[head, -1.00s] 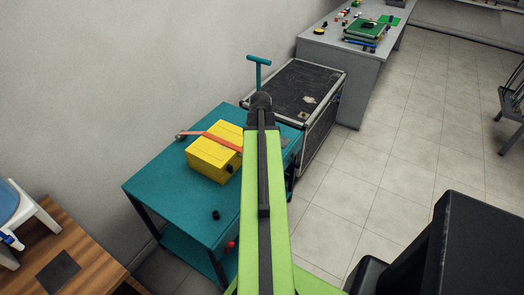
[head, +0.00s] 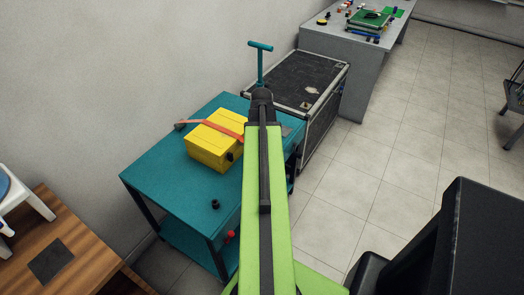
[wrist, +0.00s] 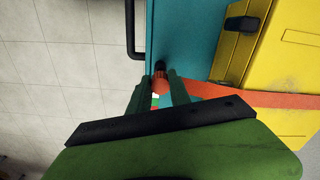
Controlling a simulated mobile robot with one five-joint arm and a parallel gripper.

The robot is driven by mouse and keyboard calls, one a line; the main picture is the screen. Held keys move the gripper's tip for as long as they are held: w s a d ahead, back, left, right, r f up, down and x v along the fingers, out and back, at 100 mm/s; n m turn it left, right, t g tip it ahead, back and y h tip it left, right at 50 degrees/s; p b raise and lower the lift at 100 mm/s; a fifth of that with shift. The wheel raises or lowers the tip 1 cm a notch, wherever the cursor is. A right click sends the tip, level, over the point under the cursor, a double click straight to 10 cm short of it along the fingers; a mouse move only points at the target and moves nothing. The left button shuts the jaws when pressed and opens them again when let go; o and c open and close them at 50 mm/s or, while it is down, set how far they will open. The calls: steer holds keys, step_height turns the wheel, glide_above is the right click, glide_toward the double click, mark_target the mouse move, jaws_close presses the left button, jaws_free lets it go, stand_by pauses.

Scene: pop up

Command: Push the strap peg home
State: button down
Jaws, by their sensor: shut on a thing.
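In the wrist view my gripper (wrist: 159,78) has its two green fingers on either side of the small red-orange strap peg (wrist: 160,86), which has a dark tip. It is shut on the peg. The orange strap (wrist: 225,97) runs from beside the fingers to the right, over the yellow box (wrist: 295,60). In the head view the yellow box (head: 214,146) sits on the teal cart (head: 165,180), with the strap (head: 222,130) across its top. My arm hides the peg and fingertips there. I cannot make out the peg's hole in either view.
A black knob (head: 214,204) stands on the cart top, and a red knob (head: 229,237) is at its front edge. A teal T-shaped post (head: 260,62) and a black case (head: 310,78) are beyond.

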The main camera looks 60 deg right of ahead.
steer(key=shift+f, duration=0.1)
steer(key=shift+f+b, duration=1.65)
steer(key=shift+b, duration=0.1)
steer(key=c, duration=1.1)
jaws_free()
steer(key=shift+r, duration=0.15)
step_height(320, 180, up, 17)
steer(key=p, duration=1.7)
steer(key=shift+r, duration=0.1)
